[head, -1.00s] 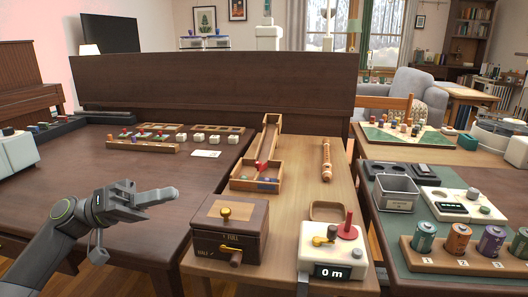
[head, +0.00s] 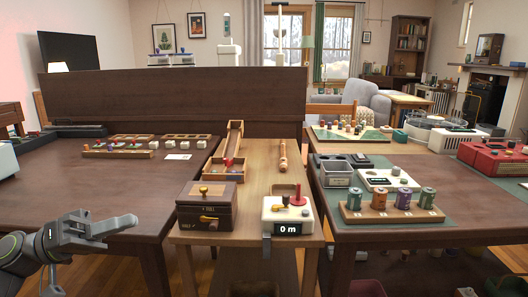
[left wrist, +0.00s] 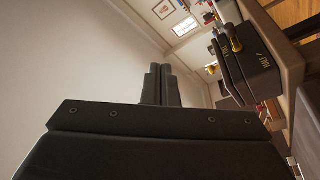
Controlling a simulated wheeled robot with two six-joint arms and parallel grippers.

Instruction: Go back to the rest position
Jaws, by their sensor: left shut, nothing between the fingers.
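My left gripper (head: 118,226) is at the lower left of the head view, in front of the dark table's near edge and left of the brown box. Its fingers point right and are shut with nothing between them. In the left wrist view the closed fingertips (left wrist: 160,85) show side by side, clear of any object. My right gripper is in neither view.
A dark table (head: 60,190) is on the left. A narrow light-wood table (head: 255,165) holds a brown crank box (head: 207,213), also in the left wrist view (left wrist: 248,70), and a white device reading "0 m" (head: 286,213). A table with batteries (head: 390,200) stands right.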

